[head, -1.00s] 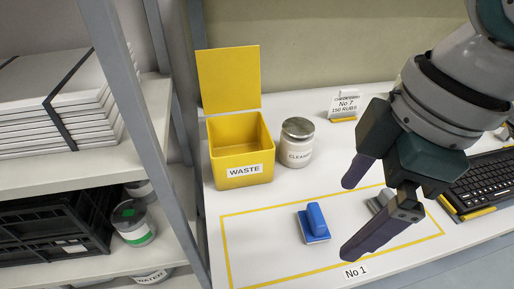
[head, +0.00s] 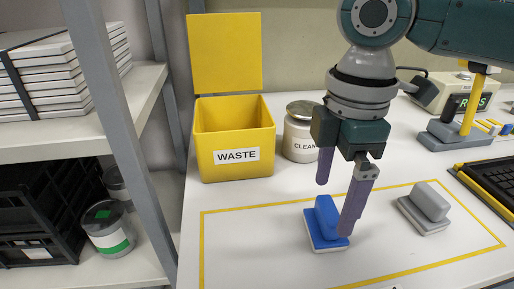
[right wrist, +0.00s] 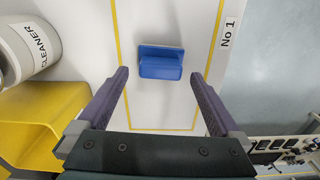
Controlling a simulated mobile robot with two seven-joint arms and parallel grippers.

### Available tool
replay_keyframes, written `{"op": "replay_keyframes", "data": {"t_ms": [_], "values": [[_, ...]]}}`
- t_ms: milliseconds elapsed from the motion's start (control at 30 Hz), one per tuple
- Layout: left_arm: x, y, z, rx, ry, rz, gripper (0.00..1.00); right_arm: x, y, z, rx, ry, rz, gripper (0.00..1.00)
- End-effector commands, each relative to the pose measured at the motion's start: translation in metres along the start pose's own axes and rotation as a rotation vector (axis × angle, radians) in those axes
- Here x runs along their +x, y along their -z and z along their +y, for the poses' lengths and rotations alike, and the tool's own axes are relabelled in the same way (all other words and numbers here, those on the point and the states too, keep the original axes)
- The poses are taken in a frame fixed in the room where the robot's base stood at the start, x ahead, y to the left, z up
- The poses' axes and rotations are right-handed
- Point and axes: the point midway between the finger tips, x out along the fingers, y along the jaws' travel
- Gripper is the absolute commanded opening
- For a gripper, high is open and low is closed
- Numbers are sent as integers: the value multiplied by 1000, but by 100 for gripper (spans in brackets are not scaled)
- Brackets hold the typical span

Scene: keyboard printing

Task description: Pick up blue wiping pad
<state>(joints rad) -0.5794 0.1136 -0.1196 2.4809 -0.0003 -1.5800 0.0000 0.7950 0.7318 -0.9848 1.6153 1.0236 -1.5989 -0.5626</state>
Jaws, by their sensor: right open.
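The blue wiping pad (head: 322,228) lies on the white table inside the yellow-outlined area, with its raised grip on top. In the right wrist view the pad (right wrist: 160,62) is ahead of the fingertips, roughly midway between them. My right gripper (head: 335,205) is open and empty, pointing down above the pad. In the head view one finger overlaps the pad's right side; I see no clear contact. Its two fingers show apart in the right wrist view (right wrist: 159,78). My left gripper is not in view.
A grey pad (head: 424,208) lies to the right in the same outline. The yellow waste bin (head: 235,141) and cleaner jar (head: 300,133) stand behind. A keyboard (head: 492,178) is at the far right. A grey shelf post (head: 115,130) stands left of the table.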

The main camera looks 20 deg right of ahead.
Motion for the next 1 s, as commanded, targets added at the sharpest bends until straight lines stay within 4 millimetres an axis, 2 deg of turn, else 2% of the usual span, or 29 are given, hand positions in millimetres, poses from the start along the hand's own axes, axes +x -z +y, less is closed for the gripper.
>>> {"op": "replay_keyframes", "data": {"t_ms": [33,200,500,1000], "values": [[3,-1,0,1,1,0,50,11,0,-1,0,4,-2,100],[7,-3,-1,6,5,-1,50,35,1,-2,-1,2,-2,100],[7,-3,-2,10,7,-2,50,40,1,-1,-1,-1,-1,100],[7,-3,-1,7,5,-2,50,40,1,-1,-1,-1,-1,44]]}}
